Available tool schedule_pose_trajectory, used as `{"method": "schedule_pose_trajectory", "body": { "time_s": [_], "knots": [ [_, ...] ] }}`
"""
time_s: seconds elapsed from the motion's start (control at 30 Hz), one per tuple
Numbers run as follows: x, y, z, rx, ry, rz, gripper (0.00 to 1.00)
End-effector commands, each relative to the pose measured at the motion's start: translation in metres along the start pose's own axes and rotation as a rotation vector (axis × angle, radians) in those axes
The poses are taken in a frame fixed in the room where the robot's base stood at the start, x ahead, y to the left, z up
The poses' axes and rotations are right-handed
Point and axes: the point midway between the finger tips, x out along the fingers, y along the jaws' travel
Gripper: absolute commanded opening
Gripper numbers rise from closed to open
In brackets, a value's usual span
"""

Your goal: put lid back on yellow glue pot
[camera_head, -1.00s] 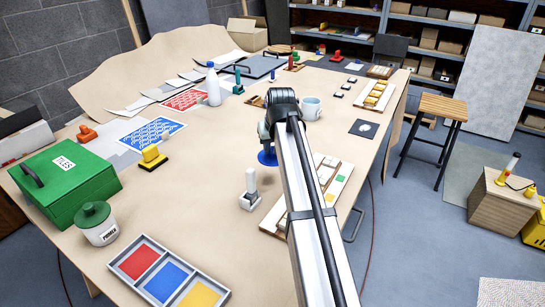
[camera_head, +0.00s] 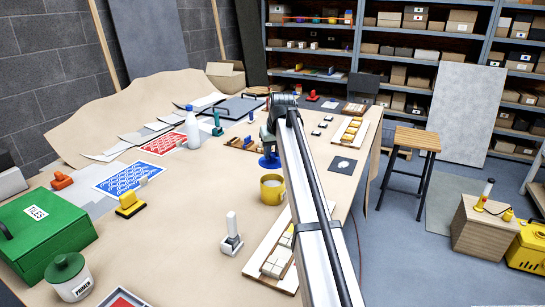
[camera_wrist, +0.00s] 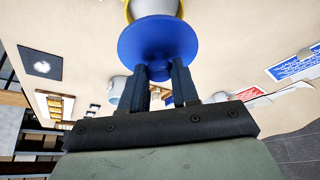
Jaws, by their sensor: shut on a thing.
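The yellow glue pot (camera_head: 272,191) stands upright and open on the table, just left of my arm in the head view, with a pale inside. A blue round lid (camera_head: 269,161) hangs from my gripper (camera_head: 267,138), behind and above the pot in the picture, apart from its rim. In the wrist view my gripper (camera_wrist: 163,72) is shut on the lid's small knob, and the wide blue lid (camera_wrist: 158,36) fills the top middle. The pot (camera_wrist: 155,7) shows past the lid's edge, mostly hidden. The exact gap between them cannot be told.
A white-handled stamp (camera_head: 232,235) stands left of the pot. A tile panel (camera_head: 275,262) lies beside my arm. A pale mug (camera_wrist: 117,92) shows in the wrist view. A green box (camera_head: 42,232) and primer pot (camera_head: 68,277) are at the left. Bare table lies left of the pot.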

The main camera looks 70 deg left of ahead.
Motion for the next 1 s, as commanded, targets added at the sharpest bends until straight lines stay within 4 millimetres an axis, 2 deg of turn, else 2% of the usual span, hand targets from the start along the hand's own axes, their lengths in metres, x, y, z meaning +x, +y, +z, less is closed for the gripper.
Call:
{"method": "schedule_pose_trajectory", "body": {
  "time_s": [0.7,1.0],
  "knots": [
    [0.045,0.000,0.020,0.001,-0.001,0.000,0.01],
    [0.057,0.000,0.024,0.001,0.001,0.001,0.01]
  ]
}}
